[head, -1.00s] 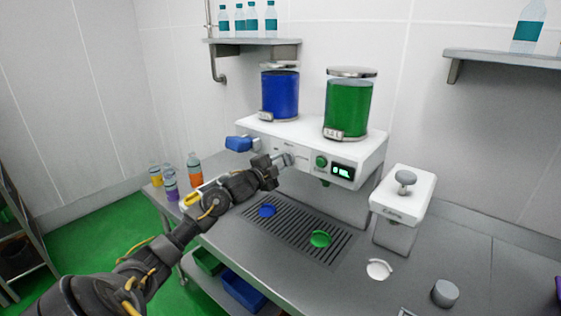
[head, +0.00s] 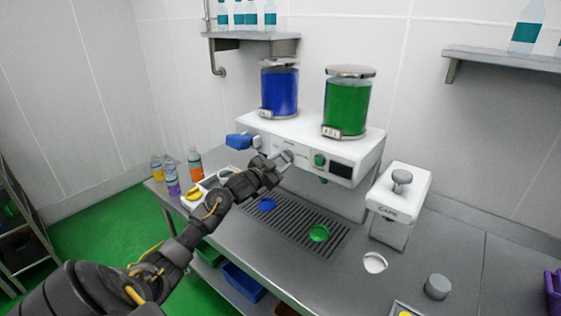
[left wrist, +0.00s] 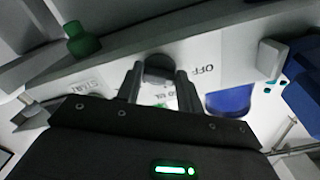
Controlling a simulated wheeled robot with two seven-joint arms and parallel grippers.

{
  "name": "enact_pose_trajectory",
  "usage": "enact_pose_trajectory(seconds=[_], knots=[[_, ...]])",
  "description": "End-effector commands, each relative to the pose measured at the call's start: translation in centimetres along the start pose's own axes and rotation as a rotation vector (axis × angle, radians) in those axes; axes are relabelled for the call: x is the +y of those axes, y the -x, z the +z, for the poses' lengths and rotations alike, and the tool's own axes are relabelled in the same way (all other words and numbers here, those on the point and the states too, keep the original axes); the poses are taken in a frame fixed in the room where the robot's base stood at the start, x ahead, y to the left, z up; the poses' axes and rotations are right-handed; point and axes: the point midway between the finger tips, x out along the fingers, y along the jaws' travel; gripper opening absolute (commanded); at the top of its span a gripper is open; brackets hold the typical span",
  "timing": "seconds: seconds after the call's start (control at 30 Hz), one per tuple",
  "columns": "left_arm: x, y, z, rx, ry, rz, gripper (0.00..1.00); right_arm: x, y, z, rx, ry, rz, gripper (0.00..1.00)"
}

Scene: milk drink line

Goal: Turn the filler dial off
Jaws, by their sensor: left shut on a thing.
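The filler (head: 357,151) is a white machine on the counter with a blue tank (head: 279,91) and a green tank (head: 347,107) on top. Its small display (head: 341,170) is dark. My left gripper (head: 283,161) is at the front panel. In the left wrist view its two fingers (left wrist: 159,78) are shut on the dark grey dial (left wrist: 159,64). An "OFF" label (left wrist: 203,69) is printed beside the dial. In the head view the gripper mostly hides the dial. My right gripper is not in view.
A green knob (head: 320,160) sits right of the dial and a blue block (head: 238,141) at the panel's left end. A drip grille (head: 290,228) lies below. A white capper (head: 402,190) stands to the right. Several small bottles (head: 195,163) stand at the left counter edge.

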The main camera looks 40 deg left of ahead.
Motion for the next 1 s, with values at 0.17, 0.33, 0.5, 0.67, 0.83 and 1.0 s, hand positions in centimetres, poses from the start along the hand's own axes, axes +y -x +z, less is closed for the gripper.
enact_pose_trajectory(seconds=[0.17, 0.33, 0.5, 0.67, 0.83, 1.0], knots=[[0.13, 0.02, 0.14, -0.003, 0.014, 0.002, 0.14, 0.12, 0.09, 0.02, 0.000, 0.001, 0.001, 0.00], [0.14, 0.01, 0.15, -0.003, 0.016, 0.002, 0.14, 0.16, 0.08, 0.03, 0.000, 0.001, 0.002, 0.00], [0.15, 0.01, 0.15, -0.003, 0.016, 0.002, 0.38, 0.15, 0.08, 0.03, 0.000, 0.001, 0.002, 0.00], [0.11, 0.00, 0.10, -0.002, 0.015, 0.002, 0.59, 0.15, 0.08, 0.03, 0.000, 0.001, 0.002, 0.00], [0.07, 0.00, 0.05, -0.001, 0.014, 0.001, 0.59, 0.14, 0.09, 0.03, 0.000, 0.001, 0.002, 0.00], [0.08, 0.34, 0.16, -0.001, 0.013, 0.000, 0.59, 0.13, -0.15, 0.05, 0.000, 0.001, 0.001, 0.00]])
